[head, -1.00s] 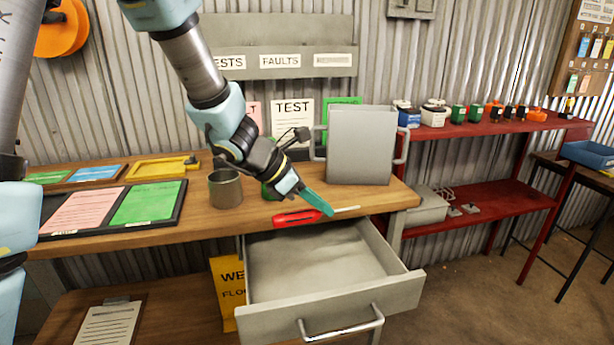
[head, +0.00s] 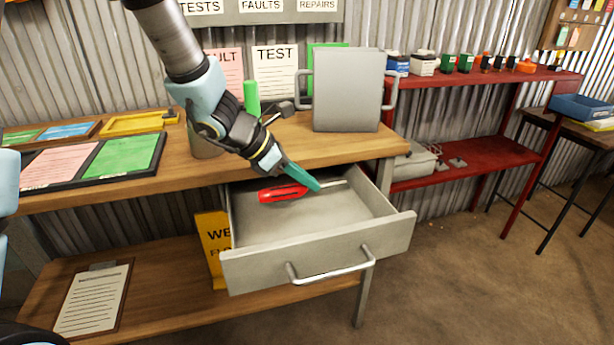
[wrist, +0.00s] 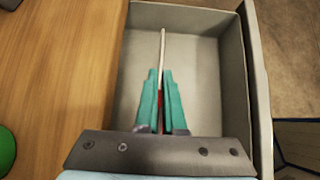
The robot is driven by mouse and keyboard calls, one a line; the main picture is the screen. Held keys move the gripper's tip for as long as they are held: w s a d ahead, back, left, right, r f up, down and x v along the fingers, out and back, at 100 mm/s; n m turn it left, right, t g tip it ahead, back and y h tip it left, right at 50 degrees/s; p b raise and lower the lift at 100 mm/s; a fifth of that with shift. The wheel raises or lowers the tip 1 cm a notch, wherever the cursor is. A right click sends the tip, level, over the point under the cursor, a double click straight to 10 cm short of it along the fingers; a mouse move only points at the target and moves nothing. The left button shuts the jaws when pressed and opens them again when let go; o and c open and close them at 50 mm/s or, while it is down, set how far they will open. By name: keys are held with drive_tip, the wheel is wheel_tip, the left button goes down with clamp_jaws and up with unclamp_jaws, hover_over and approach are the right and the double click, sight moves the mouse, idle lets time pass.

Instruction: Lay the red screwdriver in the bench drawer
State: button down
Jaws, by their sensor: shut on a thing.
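The red screwdriver (head: 284,193) has a red handle and a thin pale shaft. My gripper (head: 310,180), with teal fingers, is shut on it. In the head view it shows over the back part of the open bench drawer (head: 318,256). In the wrist view my gripper (wrist: 161,100) points into the drawer (wrist: 203,75), with the shaft (wrist: 162,45) reaching forward between the fingers and most of the handle hidden. I cannot tell whether the screwdriver touches the drawer floor. The drawer looks empty otherwise.
The wooden bench top (head: 110,182) lies just behind and left of the drawer. A grey metal box with side handles (head: 347,90) stands on it, near a grey cup (head: 205,145) and a green object (head: 251,98). A red shelf (head: 470,160) is to the right.

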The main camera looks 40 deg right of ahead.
sight(284, 187)
drive_tip(key=shift+f+b, duration=2.75)
drive_tip(key=shift+f, duration=0.15)
drive_tip(key=c, duration=0.9)
unclamp_jaws()
drive_tip(key=shift+c, duration=0.2)
drive_tip(key=shift+r, duration=0.1)
drive_tip(key=p+v, duration=0.1)
drive_tip(key=v, duration=0.9)
drive_tip(key=shift+w+a+r, duration=0.1)
drive_tip(key=shift+a+r, duration=0.15)
